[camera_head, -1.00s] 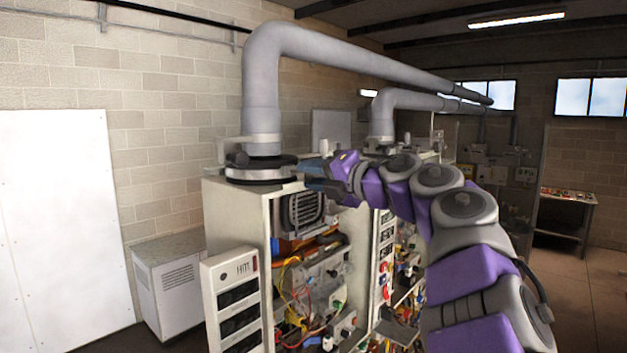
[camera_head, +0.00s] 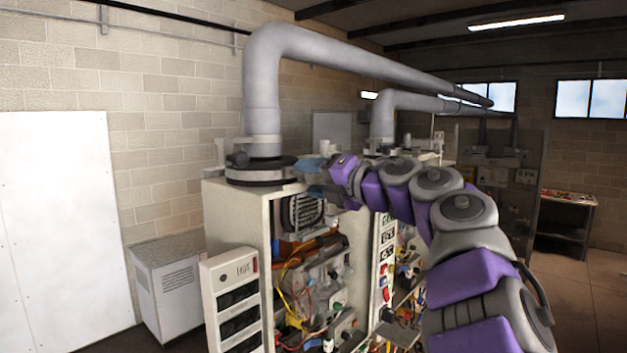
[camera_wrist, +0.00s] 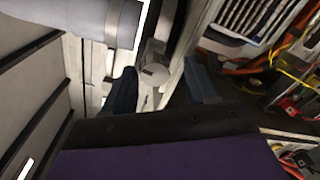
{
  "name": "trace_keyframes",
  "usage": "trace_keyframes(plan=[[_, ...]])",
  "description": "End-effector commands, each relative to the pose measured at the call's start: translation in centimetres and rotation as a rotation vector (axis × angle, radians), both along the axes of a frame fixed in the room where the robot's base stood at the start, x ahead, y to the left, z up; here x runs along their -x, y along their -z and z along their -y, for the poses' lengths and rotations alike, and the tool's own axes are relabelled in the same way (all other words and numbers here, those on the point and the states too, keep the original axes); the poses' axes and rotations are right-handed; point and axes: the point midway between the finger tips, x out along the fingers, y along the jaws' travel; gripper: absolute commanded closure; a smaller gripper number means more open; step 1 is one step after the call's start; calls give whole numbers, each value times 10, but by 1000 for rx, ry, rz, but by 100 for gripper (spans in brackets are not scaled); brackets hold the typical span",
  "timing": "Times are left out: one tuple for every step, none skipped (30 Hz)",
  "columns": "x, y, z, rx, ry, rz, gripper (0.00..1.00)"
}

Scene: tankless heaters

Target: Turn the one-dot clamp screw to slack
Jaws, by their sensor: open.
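No dot mark is readable, so I cannot tell if this is the one-dot screw. In the head view, my gripper (camera_head: 305,175) is at the top right of the near heater cabinet (camera_head: 236,215), right of the pipe clamp (camera_head: 262,150).
The grey flue pipe (camera_head: 262,85) rises from the cabinet and bends back to the right. A second flue (camera_head: 383,118) stands behind my arm. Open cabinet shelves with loose wires (camera_head: 300,285) lie below my gripper. A white box unit (camera_head: 168,282) stands at left.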

Motion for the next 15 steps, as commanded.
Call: trace_keyframes(plan=[[1,-1,0,0,0,2,42],[1,-1,0,0,0,2,42],[1,-2,0,-1,0,2,42],[1,-2,0,-1,1,3,42],[2,-2,1,-1,1,3,42],[2,-2,2,-2,2,3,42],[3,-2,3,-1,2,2,42],[3,-2,5,-2,3,3,42],[5,-1,8,-2,5,2,42],[7,-1,11,-2,6,1,42],[9,0,14,-3,7,0,42],[14,0,19,-3,6,0,42],[18,-1,22,-2,4,2,42],[22,-2,26,-2,5,4,42],[27,-3,34,-3,7,5,42]])
